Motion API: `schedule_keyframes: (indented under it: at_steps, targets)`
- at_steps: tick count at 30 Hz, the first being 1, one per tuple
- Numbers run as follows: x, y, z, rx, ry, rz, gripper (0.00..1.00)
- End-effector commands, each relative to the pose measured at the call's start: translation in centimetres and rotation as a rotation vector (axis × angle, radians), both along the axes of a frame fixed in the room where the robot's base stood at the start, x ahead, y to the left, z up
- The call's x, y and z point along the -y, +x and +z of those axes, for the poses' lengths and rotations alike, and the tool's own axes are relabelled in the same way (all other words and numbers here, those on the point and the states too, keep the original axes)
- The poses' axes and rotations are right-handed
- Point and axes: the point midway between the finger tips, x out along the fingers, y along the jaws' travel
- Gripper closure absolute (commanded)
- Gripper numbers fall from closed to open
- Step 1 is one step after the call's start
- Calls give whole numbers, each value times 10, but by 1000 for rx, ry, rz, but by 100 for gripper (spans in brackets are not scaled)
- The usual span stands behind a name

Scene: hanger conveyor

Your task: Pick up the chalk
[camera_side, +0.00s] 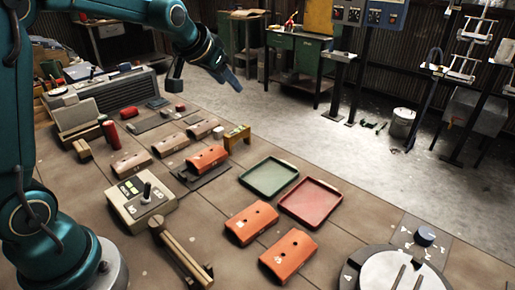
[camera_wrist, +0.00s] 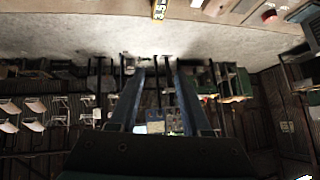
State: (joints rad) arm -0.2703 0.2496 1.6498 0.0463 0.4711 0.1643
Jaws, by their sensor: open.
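I cannot pick out the chalk for certain. A small whitish piece (camera_side: 218,132) on the table, left of a small yellow stand (camera_side: 237,137), may be it, but it is too small to tell. My gripper (camera_side: 232,80) is raised over the far edge of the table, well above the small objects. In the wrist view my gripper (camera_wrist: 159,98) has its two blue fingers apart, with nothing between them. That view looks out across the floor at the far wall, and I make out no chalk in it.
Orange covers (camera_side: 251,222), a green tray (camera_side: 269,177), a red tray (camera_side: 311,203) and a control box with a lever (camera_side: 142,200) stand on the table. A red cylinder (camera_side: 111,134) stands farther left. A round device (camera_side: 392,272) is at the front right. The air around my gripper is clear.

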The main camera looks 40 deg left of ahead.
Motion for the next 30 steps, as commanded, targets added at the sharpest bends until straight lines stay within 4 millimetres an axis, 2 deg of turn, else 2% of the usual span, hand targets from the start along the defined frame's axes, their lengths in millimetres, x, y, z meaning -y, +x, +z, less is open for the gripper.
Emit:
schedule_keyframes:
  at_steps: [1, 3, 6, 9, 13, 18, 30]
  targets:
    - [-14, 10, -16, -19, 0, 21, 52]
    - [-33, 22, -37, -38, 0, 46, 52]
    - [-56, 31, -69, -73, -7, 82, 52]
    - [-74, 32, -100, -117, -23, 114, 52]
    - [-86, 25, -132, -173, -46, 144, 52]
    - [-94, 19, -150, -204, -60, 163, 52]
    - [-103, 38, -181, -202, -59, 161, 52]
